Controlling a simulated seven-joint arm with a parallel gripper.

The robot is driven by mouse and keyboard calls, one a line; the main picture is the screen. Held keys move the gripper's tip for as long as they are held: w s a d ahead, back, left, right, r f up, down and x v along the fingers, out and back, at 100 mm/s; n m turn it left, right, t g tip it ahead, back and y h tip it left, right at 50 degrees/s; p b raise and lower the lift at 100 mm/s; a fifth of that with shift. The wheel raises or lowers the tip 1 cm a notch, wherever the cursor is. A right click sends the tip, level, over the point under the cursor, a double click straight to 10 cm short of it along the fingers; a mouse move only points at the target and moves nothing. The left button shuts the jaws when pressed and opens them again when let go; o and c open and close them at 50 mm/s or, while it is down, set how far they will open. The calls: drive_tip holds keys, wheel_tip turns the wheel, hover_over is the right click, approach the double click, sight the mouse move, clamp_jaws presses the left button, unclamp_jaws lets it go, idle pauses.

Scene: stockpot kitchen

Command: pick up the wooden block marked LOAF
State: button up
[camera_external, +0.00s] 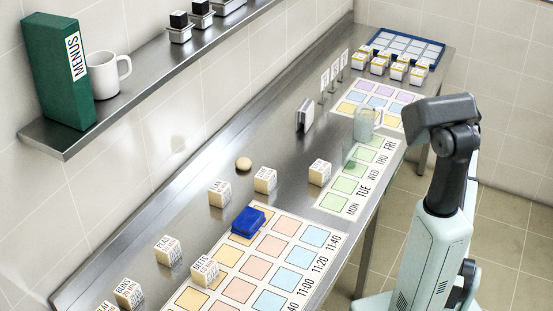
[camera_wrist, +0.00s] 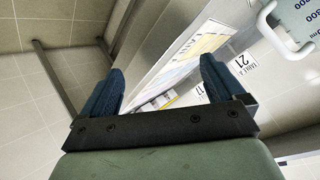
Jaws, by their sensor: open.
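At the bottom left of the external view, a pale wooden block (camera_external: 104,307) is cut off by the frame edge. Its partly visible lettering seems to end in AF, so it may be the LOAF block. My gripper (camera_wrist: 160,78) shows in the wrist view with two blue fingers spread apart and nothing between them. In the external view my arm stands at the right, far from that block, and its fingers cannot be made out. No block can be made out in the wrist view.
Other blocks stand nearby, including BUNS (camera_external: 129,294) and BEETS (camera_external: 204,271). A blue item (camera_external: 248,221) lies on the coloured chart (camera_external: 338,238). A clear jug (camera_external: 366,124) stands near my arm. A shelf (camera_external: 62,143) overhangs the counter at the left.

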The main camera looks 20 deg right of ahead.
drive_tip(key=w+a+r+n+g+y, duration=0.1)
drive_tip(key=w+a+r+n, duration=0.4)
drive_tip(key=r, duration=0.4)
drive_tip(key=w+a+r+n, duration=0.3)
drive_tip(key=a+r+n, duration=0.3)
drive_tip(key=r, duration=0.3)
drive_tip(key=w+a+r+n+g, duration=0.1)
drive_tip(key=a+r+n, duration=0.25)
drive_tip(key=a, duration=0.25)
drive_tip(key=a+r+n+g, duration=0.1)
drive_tip(key=a+r+n, duration=0.2)
drive_tip(key=a+r, duration=0.3)
drive_tip(key=m+g+h, duration=0.6)
drive_tip(key=m+h, duration=0.1)
hover_over(265, 174)
wheel_tip(265, 174, down, 14)
drive_tip(key=f, duration=0.7)
drive_tip(key=shift+w+d+f, duration=0.2)
drive_tip(key=shift+f, duration=0.2)
drive_tip(key=shift+s+a+f, duration=0.1)
drive_tip(key=shift+a+f, duration=0.05)
drive_tip(key=shift+f, duration=2.5)
